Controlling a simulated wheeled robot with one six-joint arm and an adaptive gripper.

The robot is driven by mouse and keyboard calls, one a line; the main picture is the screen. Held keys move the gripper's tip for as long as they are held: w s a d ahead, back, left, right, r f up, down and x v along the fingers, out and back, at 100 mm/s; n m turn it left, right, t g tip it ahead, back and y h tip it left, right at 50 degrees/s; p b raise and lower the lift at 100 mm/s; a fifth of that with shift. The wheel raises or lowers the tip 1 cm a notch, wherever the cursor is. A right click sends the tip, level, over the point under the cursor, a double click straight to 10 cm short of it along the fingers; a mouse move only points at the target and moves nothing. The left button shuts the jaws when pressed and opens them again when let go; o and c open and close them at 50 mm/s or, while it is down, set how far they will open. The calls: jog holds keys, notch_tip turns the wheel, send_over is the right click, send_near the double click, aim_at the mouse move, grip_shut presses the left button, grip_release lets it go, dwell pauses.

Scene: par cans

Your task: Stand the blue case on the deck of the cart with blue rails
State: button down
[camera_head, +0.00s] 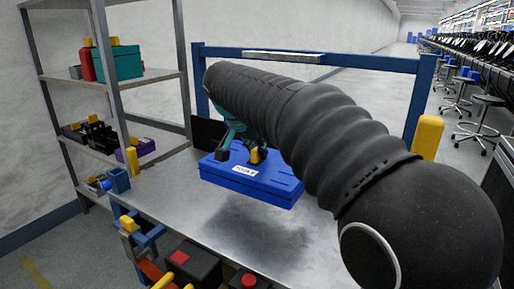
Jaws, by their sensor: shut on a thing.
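The blue case (275,188) is a flat box with a white label on its front side. My gripper (240,154) is above its top, shut on the case at a yellow and black part there; my arm partly hides the grip. The case lies about level over the grey metal deck (180,198) of the cart with blue rails (380,63). A dark shadow on the deck in front of and below the case suggests it hangs a little above the surface.
A shelf unit (155,78) stands at the left with a teal box (118,64), a red can (87,65) and a purple box (135,148). A small blue holder (119,181) sits at the deck's left edge. Red, black and yellow items (180,258) are at the front. The deck's front middle is clear.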

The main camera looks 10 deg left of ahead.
jog(key=shift+f+b, duration=3.75)
jog(key=shift+f, duration=1.15)
jog(key=shift+f+b, duration=0.3)
jog(key=shift+f, duration=0.2)
jog(key=c, duration=1)
grip_release()
jog(key=shift+f, duration=0.1)
